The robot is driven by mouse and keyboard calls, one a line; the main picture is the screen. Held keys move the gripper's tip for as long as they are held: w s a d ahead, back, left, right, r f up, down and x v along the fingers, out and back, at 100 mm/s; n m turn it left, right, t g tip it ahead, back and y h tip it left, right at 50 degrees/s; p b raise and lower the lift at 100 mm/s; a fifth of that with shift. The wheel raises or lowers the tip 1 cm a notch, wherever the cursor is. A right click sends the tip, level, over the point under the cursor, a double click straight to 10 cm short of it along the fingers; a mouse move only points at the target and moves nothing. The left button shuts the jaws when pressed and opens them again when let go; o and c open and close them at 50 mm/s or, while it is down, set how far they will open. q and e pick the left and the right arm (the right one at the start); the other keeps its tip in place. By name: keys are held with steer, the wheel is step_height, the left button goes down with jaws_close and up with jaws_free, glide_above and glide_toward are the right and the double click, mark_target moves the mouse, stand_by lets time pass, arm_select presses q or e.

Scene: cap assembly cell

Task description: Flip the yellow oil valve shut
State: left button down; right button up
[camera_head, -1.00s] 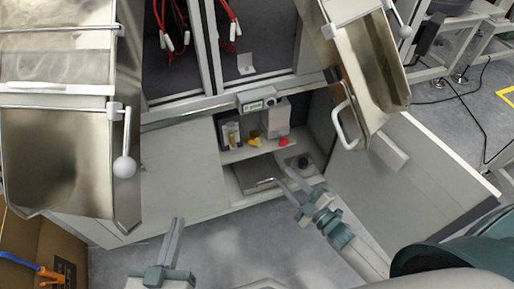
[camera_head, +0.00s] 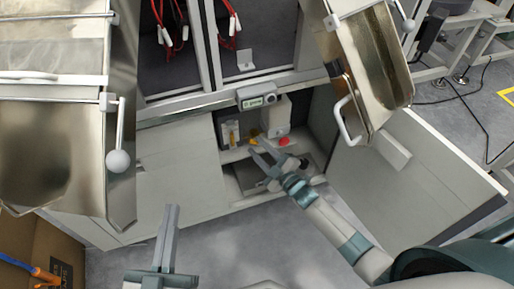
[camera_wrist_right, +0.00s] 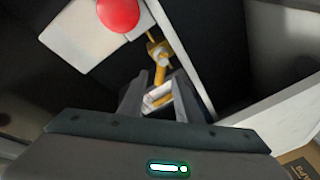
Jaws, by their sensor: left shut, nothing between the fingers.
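The yellow oil valve (camera_head: 253,134) sits on the shelf inside the open cabinet. It also shows in the right wrist view (camera_wrist_right: 158,52), just beyond my fingertips. My right gripper (camera_head: 261,149) reaches into the cabinet opening from the lower right. In the right wrist view my right gripper (camera_wrist_right: 158,88) is open, with a gap between its fingers. A pale and yellow part shows through that gap; I cannot tell whether a finger touches it. My left gripper (camera_head: 171,208) is shut and empty, low in the head view, away from the cabinet.
A red knob (camera_head: 284,141) on a white box stands right of the valve; it also shows in the right wrist view (camera_wrist_right: 120,13). The open cabinet door (camera_head: 400,185) stands on the right. Metal chutes (camera_head: 378,75) hang above on both sides. Floor in front is clear.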

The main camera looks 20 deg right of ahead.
arm_select(q)
steer(key=shift+s+r+t, duration=0.15)
steer(key=shift+r+t, duration=0.15)
steer(key=shift+r, duration=0.05)
arm_select(e)
steer(key=shift+w+a, duration=0.2)
steer(key=shift+w, duration=0.4)
jaws_close()
